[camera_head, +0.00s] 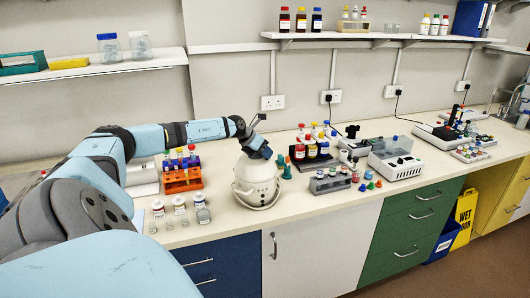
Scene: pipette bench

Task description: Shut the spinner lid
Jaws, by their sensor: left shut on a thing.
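The spinner (257,188) is a round white device standing on the bench near its front edge, with a dark curved line across its front. My left arm reaches over from the left, and my left gripper (265,153) points down at the top of the spinner. It is shut on what looks like the spinner lid. The gripper and wrist cover much of that upper part, so I cannot tell the lid's exact angle. My right gripper is not in view.
An orange tube rack (182,183) and several small capped bottles (180,208) stand left of the spinner. A white box-shaped device (398,166) is further right. Bare bench lies just in front of the spinner.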

